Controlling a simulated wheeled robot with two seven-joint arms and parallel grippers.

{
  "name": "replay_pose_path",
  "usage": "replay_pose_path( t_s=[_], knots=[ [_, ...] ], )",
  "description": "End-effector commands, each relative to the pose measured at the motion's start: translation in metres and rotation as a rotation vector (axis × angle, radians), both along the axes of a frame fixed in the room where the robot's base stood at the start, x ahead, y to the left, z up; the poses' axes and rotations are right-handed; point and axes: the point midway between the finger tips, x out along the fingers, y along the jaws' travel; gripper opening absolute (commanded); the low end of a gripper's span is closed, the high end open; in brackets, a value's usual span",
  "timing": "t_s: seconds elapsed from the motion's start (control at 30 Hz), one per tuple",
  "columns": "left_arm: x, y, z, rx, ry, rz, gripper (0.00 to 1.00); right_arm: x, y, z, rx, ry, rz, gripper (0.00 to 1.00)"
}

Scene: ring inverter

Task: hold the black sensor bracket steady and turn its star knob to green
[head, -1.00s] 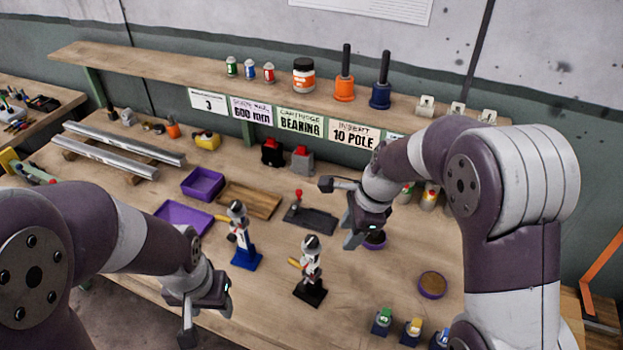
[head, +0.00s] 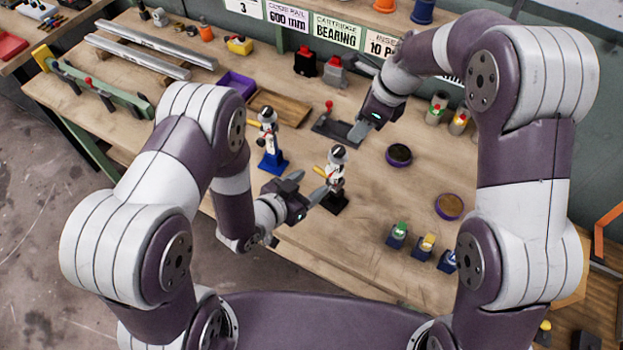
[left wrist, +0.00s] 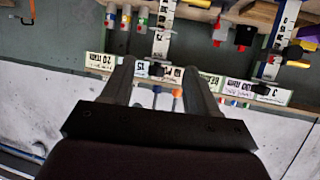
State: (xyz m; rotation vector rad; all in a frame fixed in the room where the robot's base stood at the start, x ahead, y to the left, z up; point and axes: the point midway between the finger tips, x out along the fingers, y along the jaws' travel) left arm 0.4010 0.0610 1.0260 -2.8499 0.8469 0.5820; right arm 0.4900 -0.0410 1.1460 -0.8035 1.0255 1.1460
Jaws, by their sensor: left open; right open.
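The black sensor bracket (head: 336,182) stands upright on its black base, with a pale post, a dark top and a yellow lever on its left. My left gripper (head: 322,182) is open just left of it, fingers pointing at the post. In the upside-down left wrist view, a pale marked post (left wrist: 164,32), apparently this bracket, shows beyond and between the open fingers (left wrist: 160,75). I cannot tell whether they touch it. The knob's colour setting is too small to read. My right gripper (head: 362,98) is open and empty, behind and above the bracket.
A similar bracket with a blue base (head: 270,160) stands close on the left. A dark dish (head: 399,155) and a purple-rimmed dish (head: 449,206) lie to the right. Several small coloured blocks (head: 424,245) line the front right. Bare tabletop lies between.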

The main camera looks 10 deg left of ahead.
Motion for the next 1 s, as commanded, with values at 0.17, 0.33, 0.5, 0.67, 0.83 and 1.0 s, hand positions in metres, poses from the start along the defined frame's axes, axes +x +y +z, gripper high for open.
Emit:
replay_pose_path(
  t_s=[0.17, 0.33, 0.5, 0.67, 0.83, 1.0],
  knots=[
    [0.023, -0.016, -0.009, -0.005, -0.014, -0.002, 0.60, 0.000, 0.000, 0.000, 0.000, 0.000, 0.000, 0.43],
    [0.057, -0.037, -0.025, -0.004, -0.012, 0.000, 0.60, 0.000, 0.000, 0.000, 0.000, 0.000, 0.000, 0.43],
    [0.083, -0.053, -0.038, -0.003, -0.011, 0.002, 0.60, 0.000, 0.000, 0.000, 0.000, 0.000, 0.000, 0.43],
    [0.096, -0.061, -0.044, -0.003, -0.011, 0.002, 0.60, 0.000, 0.000, 0.000, 0.000, 0.000, 0.000, 0.43],
    [0.098, -0.063, -0.045, -0.003, -0.010, 0.002, 0.60, 0.000, 0.000, 0.000, 0.000, 0.000, 0.000, 0.43],
    [0.098, -0.062, -0.045, -0.003, -0.010, 0.002, 0.43, 0.000, 0.000, 0.000, 0.000, 0.000, 0.000, 0.43]
  ],
)
